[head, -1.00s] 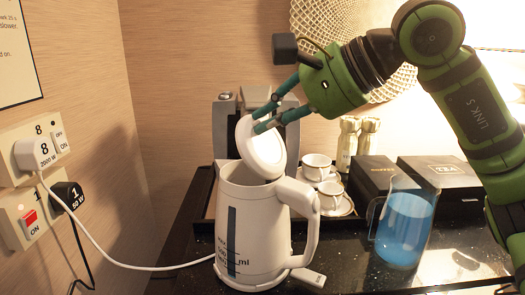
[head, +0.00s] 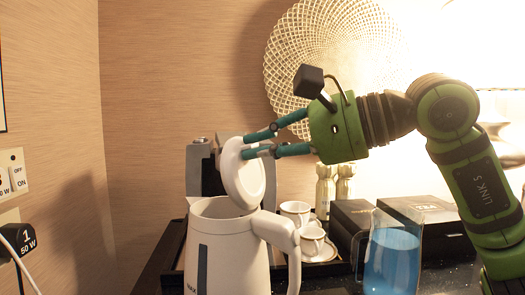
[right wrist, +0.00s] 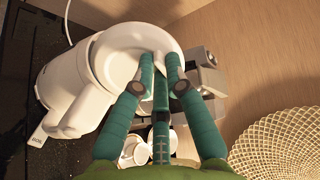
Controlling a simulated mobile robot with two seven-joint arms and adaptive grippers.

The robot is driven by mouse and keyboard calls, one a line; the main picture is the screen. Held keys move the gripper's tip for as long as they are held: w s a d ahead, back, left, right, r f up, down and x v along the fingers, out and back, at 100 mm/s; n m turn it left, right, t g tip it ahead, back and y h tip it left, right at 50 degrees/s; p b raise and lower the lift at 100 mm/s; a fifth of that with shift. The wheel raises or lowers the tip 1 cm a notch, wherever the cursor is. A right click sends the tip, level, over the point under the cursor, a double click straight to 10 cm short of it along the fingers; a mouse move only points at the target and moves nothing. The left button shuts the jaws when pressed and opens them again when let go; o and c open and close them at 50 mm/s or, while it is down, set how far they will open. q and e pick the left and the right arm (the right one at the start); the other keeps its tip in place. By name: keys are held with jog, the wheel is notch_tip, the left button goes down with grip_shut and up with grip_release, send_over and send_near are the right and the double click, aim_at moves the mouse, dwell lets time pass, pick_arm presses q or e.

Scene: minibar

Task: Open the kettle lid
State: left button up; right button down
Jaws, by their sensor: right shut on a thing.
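The white kettle (head: 222,262) stands at the lower middle of the head view, with its handle to the right and its top opening showing. Its round white lid (head: 243,180) is tipped up, nearly upright, with its lower edge at the kettle's rim. My right gripper (head: 246,146) reaches in from the right and is shut on the lid's upper part. The right wrist view shows the fingers (right wrist: 159,66) against the lid (right wrist: 112,52), with the kettle body (right wrist: 68,78) at the left. My left gripper is not in view.
A glass jug of blue liquid (head: 392,262) stands right of the kettle. White cups (head: 311,238), dark boxes (head: 352,218) and two small bottles (head: 325,190) are behind. A grey machine (head: 203,170) stands behind the lid. Wall sockets (head: 12,178) are at the left.

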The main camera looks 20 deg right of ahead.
jog(key=shift+f, duration=0.1)
jog(key=c, duration=1.2)
grip_release()
jog(key=shift+w, duration=0.15)
jog(key=shift+c, duration=0.2)
jog(key=shift+s+d+r, duration=0.25)
jog(key=shift+s+d, duration=0.15)
jog(key=v, duration=1)
jog(key=shift+s+d, duration=0.25)
jog(key=shift+s, duration=0.1)
